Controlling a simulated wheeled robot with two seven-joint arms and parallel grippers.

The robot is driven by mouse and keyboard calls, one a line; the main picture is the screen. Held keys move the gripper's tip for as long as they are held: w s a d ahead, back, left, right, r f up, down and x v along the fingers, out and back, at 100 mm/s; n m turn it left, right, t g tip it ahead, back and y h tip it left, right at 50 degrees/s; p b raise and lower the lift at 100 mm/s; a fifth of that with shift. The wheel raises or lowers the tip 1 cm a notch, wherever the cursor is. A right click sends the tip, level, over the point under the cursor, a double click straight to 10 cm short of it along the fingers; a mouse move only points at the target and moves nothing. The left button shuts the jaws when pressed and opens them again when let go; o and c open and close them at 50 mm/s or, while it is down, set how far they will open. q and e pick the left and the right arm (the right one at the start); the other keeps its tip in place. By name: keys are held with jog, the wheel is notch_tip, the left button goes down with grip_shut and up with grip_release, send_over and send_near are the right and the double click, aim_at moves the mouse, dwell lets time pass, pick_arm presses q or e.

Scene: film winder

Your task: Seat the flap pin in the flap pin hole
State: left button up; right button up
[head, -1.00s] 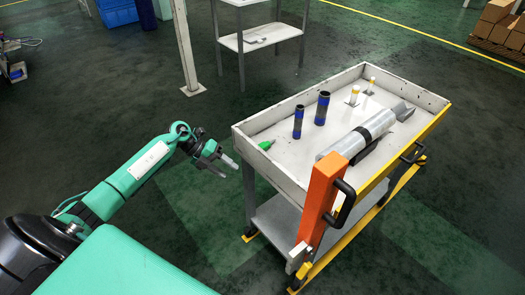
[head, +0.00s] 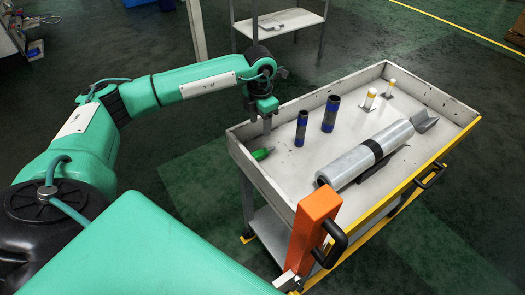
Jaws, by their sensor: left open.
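I cannot tell for certain which thing is the flap pin, and I make out no flap pin hole. A small green piece with a dark tip (head: 261,154) lies in the tray of the cart (head: 270,205) at its left end. Two short pins with yellow and white tops, a nearer one (head: 370,99) and a farther one (head: 389,88), stand on small dark bases near the far wall. My left gripper (head: 261,128) points down, open and apparently empty, at the tray's left end, close above the green piece. My right gripper is out of view.
Two dark tubes with blue bands, a shorter one (head: 301,128) and a taller one (head: 330,113), stand upright right of the gripper. A grey roll (head: 352,165) lies along the tray's front. An orange post (head: 315,222) rises at the near corner. The tray has raised walls.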

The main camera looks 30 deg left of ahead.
pick_arm(q)
send_over(259, 152)
jog(key=f, duration=0.5)
jog(key=f+p, duration=0.1)
jog(key=f, duration=0.1)
jog(key=shift+d+f, duration=0.3)
jog(key=shift+f, duration=0.35)
jog(key=f, duration=0.1)
jog(key=f+p, duration=0.1)
jog(key=f, duration=0.1)
jog(key=shift+a+f, duration=0.2)
jog(key=shift+f, duration=0.6)
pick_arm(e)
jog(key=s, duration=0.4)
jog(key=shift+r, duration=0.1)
